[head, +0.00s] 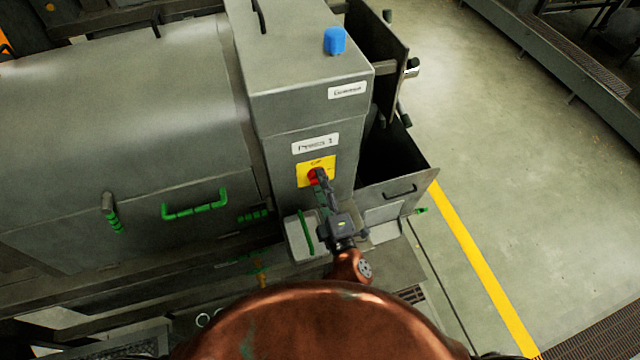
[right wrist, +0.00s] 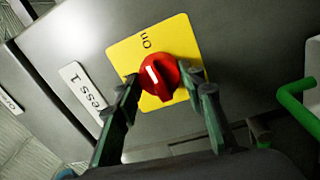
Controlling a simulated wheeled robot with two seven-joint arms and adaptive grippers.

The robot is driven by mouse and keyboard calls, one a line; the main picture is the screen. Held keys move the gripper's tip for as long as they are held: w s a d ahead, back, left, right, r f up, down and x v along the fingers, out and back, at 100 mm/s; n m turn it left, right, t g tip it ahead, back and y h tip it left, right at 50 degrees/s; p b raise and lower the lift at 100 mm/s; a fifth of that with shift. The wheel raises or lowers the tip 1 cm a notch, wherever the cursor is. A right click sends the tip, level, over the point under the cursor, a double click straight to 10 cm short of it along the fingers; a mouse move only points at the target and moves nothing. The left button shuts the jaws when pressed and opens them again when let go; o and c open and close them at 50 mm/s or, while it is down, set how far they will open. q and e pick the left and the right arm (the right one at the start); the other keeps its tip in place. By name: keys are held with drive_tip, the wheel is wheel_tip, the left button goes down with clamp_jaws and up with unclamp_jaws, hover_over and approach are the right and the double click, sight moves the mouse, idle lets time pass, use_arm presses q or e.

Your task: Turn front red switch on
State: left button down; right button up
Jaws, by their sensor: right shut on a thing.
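The red switch (head: 313,176) is a round rotary knob on a yellow plate (head: 329,168) on the front of the grey cabinet labelled "Press 1". In the right wrist view the red switch (right wrist: 158,76) has a white mark, and the yellow plate (right wrist: 181,36) reads "On" at its edge. The white mark does not point straight at that word. My right gripper (head: 320,178) is at the switch, and in the right wrist view its fingers (right wrist: 165,84) lie on either side of the knob, closed on it. My left gripper is not in view.
Green handles (head: 195,206) stick out from the machine's front to the left. An open grey bin (head: 398,190) stands right of the cabinet. A blue cap (head: 334,40) sits on top. Open floor with a yellow line (head: 480,258) lies to the right.

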drive_tip(key=shift+m, duration=0.3)
idle(0.4)
drive_tip(key=o, duration=1.1)
drive_tip(key=shift+o, duration=0.3)
drive_tip(key=v, duration=0.7)
drive_tip(key=shift+s, duration=0.25)
drive_tip(key=shift+d, duration=0.1)
